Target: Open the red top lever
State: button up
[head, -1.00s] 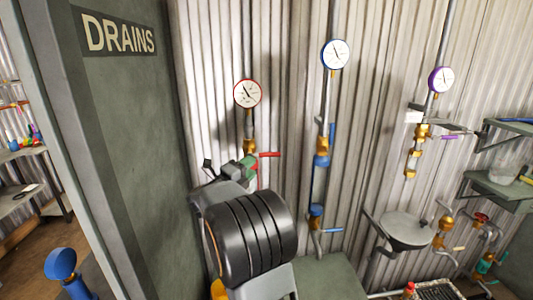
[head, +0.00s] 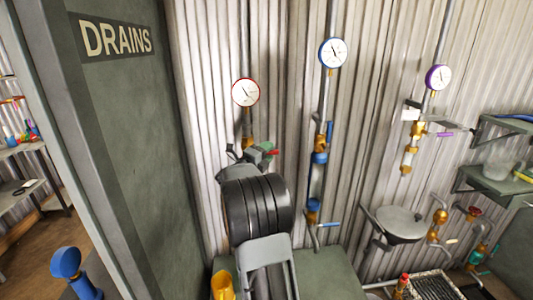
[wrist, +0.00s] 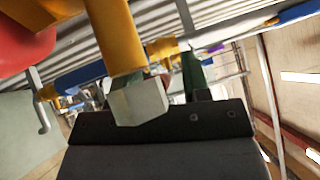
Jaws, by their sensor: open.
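The red top lever (head: 272,153) shows as a small red handle in the head view, below the red-rimmed gauge (head: 245,92) on the left pipe. My gripper (head: 247,155) is open right beside it, covering part of the valve. A green part lies against the lever; I cannot tell whether they touch. In the wrist view a brass pipe (wrist: 118,38) comes down close in front of my gripper (wrist: 165,88). Only a small reddish patch shows between the fingers there, and the lever's full length is hidden.
A blue valve pipe with a blue-rimmed gauge (head: 333,52) stands to the right, and a purple-rimmed gauge (head: 438,77) farther right. A green wall with a DRAINS sign (head: 115,37) is close on the left. A grey basin (head: 400,223) stands at the lower right.

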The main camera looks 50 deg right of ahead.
jog(key=shift+c, duration=0.3)
grip_shut()
